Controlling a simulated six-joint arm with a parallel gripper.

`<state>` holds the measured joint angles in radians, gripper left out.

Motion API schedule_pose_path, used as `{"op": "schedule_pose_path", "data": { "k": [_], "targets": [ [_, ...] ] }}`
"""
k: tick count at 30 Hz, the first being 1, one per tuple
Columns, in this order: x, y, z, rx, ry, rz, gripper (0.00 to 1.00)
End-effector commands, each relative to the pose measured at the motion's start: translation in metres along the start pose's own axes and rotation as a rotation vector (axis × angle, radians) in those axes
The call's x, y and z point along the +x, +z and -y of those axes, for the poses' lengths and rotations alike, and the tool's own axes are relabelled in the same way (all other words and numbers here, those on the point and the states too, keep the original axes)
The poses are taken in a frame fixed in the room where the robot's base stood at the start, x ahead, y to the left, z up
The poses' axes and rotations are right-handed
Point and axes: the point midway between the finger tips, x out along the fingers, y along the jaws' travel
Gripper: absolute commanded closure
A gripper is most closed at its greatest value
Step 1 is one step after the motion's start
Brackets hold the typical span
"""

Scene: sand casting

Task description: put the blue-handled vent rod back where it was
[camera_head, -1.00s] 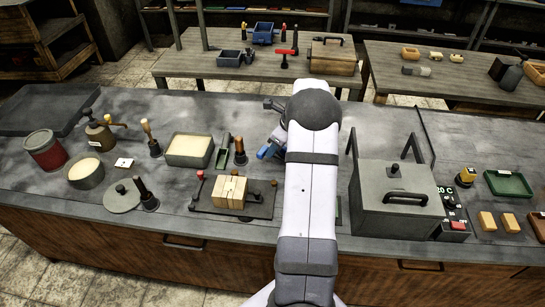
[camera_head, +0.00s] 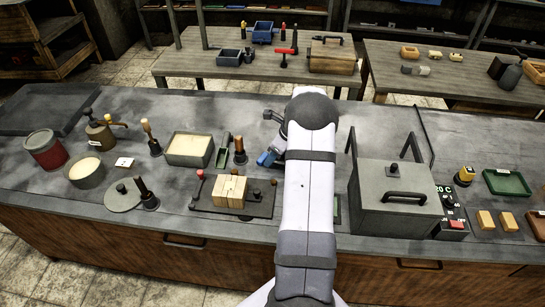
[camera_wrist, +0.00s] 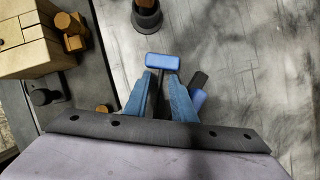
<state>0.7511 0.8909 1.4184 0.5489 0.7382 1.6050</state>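The vent rod's blue handle (camera_wrist: 163,62) shows in the wrist view just past the fingertips, with a dark stem running back between the fingers. My gripper (camera_wrist: 160,82) has blue fingers that close in on both sides of this stem and look shut on it. Most of the rod is hidden by the fingers and the mount. In the head view my gripper (camera_head: 267,157) is a small blue patch left of my arm, above the bench; handle and fingers cannot be told apart there. Another blue piece with a dark part (camera_wrist: 197,98) shows right of the fingers.
A board (camera_head: 262,209) with a wooden block (camera_head: 230,191) lies left of my arm. A wooden-handled tool in a dark round holder (camera_head: 240,153) stands close by, also in the wrist view (camera_wrist: 146,18). A grey lidded box (camera_head: 397,206) stands right.

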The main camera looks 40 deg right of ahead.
Motion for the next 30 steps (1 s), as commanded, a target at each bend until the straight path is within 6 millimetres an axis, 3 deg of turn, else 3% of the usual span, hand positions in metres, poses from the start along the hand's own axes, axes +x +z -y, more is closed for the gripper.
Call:
{"op": "schedule_pose_path", "data": {
  "k": [11,30],
  "targets": [
    [-0.012,0.000,0.001,0.000,-0.003,0.001,0.77],
    [-0.110,0.000,0.001,0.000,-0.002,0.002,0.77]
  ]
}}
